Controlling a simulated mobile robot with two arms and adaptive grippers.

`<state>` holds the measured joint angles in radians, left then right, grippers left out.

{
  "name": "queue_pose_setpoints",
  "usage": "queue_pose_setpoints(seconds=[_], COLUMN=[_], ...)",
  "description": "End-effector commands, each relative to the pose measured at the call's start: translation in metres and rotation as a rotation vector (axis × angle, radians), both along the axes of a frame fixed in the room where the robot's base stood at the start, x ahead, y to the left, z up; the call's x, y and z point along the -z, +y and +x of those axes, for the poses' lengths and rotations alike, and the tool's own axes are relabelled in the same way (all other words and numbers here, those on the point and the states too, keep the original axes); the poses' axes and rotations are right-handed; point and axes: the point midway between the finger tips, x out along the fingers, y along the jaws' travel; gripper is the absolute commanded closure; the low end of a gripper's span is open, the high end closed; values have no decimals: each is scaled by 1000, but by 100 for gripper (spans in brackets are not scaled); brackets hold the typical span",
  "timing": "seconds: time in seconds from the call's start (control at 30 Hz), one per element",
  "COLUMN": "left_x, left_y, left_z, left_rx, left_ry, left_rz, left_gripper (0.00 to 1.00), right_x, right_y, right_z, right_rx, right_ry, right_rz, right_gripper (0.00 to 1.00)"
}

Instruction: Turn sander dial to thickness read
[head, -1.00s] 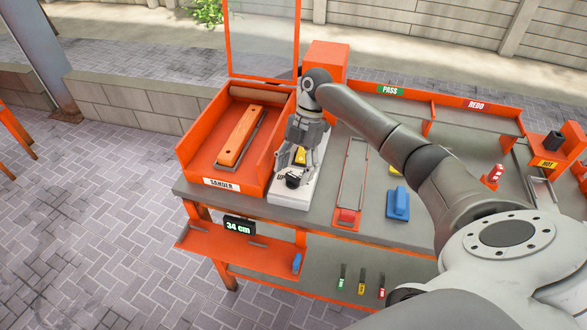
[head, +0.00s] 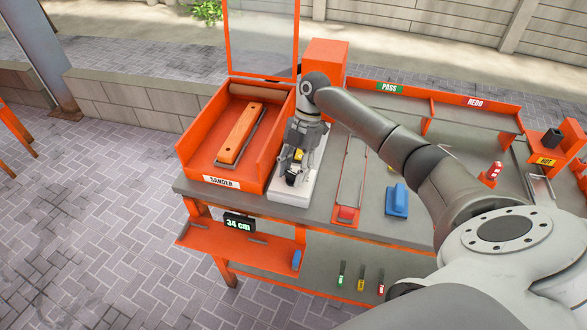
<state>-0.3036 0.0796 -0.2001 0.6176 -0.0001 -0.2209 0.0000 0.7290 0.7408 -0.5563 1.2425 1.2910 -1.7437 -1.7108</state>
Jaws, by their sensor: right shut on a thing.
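The orange sander (head: 190,150) stands at the left end of the workbench, with its clear-panelled lid raised. An orange plank (head: 240,133) lies inside it. A white control panel (head: 290,194) sits at its right side, carrying a dark dial (head: 291,179). My right gripper (head: 292,176) points down over the panel and is shut on the dial; its fingers hide most of the dial and any marks around it. A small display (head: 239,224) below the sander reads 34 cm. My left gripper is not in view.
A metal frame with a red block (head: 346,215) and a blue block (head: 397,202) lie right of the panel. PASS (head: 390,90) and REDO (head: 478,103) bays line the back. Green, yellow and red tools (head: 361,284) sit on the lower shelf. An orange holder (head: 552,150) stands far right.

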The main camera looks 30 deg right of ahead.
Motion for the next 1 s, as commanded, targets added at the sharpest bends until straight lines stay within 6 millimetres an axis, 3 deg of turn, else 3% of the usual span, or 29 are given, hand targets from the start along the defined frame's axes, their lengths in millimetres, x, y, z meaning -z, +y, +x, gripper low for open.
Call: queue_pose_setpoints(seconds=[0.27,1.0], left_x=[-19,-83], left_y=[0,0], left_z=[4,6], left_rx=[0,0], left_ry=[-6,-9], left_rz=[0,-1], left_gripper=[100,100], right_x=[-4,-4], right_y=[-1,0], right_z=[-2,-4], right_rx=[118,674], right_ry=[4,0], right_rz=[1,1], right_gripper=[85,85])
